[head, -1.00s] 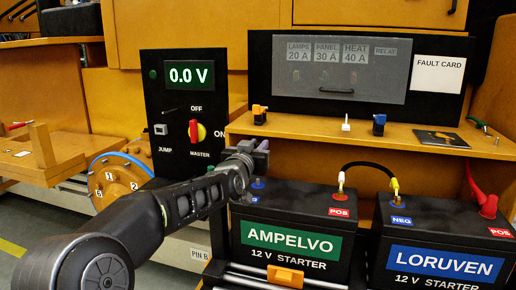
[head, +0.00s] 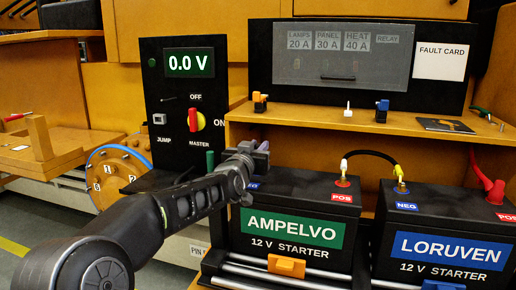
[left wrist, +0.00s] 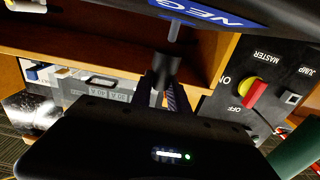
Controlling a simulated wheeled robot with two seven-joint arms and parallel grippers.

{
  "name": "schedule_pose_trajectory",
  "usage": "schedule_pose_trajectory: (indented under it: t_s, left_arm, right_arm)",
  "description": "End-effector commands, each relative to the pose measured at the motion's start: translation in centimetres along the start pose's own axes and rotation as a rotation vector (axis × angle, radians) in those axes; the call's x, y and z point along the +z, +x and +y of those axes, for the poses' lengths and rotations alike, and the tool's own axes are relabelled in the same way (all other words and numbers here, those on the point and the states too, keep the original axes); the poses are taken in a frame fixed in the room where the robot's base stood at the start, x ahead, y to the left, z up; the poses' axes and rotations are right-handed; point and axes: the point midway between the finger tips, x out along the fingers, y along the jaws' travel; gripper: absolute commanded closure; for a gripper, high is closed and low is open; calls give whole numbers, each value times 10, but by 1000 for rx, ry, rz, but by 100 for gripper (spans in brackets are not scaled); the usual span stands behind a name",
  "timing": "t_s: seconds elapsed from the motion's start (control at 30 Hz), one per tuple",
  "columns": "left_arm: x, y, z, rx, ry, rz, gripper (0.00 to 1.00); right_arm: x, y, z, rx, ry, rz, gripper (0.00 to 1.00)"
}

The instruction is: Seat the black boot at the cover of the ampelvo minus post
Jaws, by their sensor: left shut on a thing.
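The Ampelvo battery (head: 345,230) stands upright at the middle right, with a blue NEG label partly behind my left gripper. My left gripper (head: 258,158) is at the back left of its lid and hides the minus post in the head view. In the left wrist view the left gripper (left wrist: 163,95) is shut on the black boot (left wrist: 166,68), a short dark cylinder at the fingertips. A thin grey post (left wrist: 174,31) runs from the boot's end toward the blue NEG label (left wrist: 205,12). My right gripper is not in view.
A black and yellow lead (head: 370,153) links the Ampelvo POS post to the NEG post of the Loruven battery (head: 440,215) at right. The master switch panel (head: 180,105) stands behind my left arm. A shelf (head: 300,118) with small parts runs behind the batteries.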

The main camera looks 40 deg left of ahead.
Motion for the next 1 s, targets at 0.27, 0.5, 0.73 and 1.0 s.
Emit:
schedule_pose_trajectory:
  t_s: [0.27,0.5,0.73,1.0]
  left_arm:
    - [1,0,0,0,0,0,100]
    - [0,0,0,0,0,0,100]
    - [0,0,0,0,0,0,100]
    - [1,0,0,0,0,0,100]
  right_arm:
    - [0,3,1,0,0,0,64]
    - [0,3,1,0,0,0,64]
    - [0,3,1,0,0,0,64]
    - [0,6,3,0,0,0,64]
